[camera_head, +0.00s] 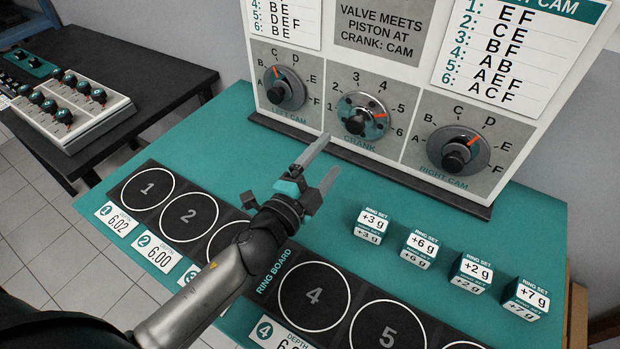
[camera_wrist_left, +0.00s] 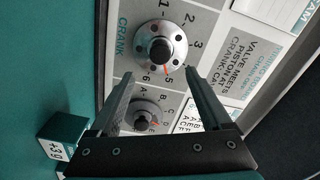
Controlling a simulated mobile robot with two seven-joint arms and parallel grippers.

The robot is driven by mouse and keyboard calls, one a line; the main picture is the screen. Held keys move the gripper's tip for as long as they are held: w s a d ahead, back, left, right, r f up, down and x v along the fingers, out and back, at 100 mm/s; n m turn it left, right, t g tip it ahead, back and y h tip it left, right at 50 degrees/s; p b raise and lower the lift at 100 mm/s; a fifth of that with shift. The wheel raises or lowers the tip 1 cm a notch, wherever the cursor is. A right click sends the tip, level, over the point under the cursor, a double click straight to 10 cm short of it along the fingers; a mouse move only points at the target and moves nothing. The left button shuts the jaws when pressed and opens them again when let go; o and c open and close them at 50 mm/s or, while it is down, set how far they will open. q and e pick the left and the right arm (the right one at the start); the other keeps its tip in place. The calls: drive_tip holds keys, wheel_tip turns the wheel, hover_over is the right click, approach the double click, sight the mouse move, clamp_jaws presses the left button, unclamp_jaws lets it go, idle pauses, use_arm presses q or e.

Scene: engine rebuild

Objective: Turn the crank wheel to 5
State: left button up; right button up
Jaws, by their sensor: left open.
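The crank wheel (camera_head: 362,118) is a silver disc with a dark central knob, on the middle grey panel marked CRANK. Its orange mark points between the numbers 5 and 6. It also shows in the left wrist view (camera_wrist_left: 150,60), with the orange mark again between 5 and 6. My left gripper (camera_head: 328,157) is open and empty, in front of the panel and below left of the wheel in the head view. In the left wrist view its fingers (camera_wrist_left: 158,76) point toward the wheel, apart from it. My right gripper is in neither view.
The left cam dial (camera_head: 285,92) and right cam dial (camera_head: 460,152) flank the wheel. Ring set blocks such as the +3 g one (camera_head: 371,224) stand on the teal table (camera_head: 400,290). The ring board (camera_head: 240,204) lies in front, under my left arm.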

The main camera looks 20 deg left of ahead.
use_arm(q)
drive_tip(key=shift+s+a+b, duration=0.1)
drive_tip(key=shift+s+a, duration=0.05)
drive_tip(key=shift+s, duration=0.75)
drive_tip(key=shift+s+a+b, duration=0.15)
drive_tip(key=shift+s+a, duration=0.05)
drive_tip(key=shift+s, duration=0.75)
drive_tip(key=shift+s+a+b, duration=0.1)
drive_tip(key=shift+s+a, duration=0.05)
drive_tip(key=shift+s, duration=0.75)
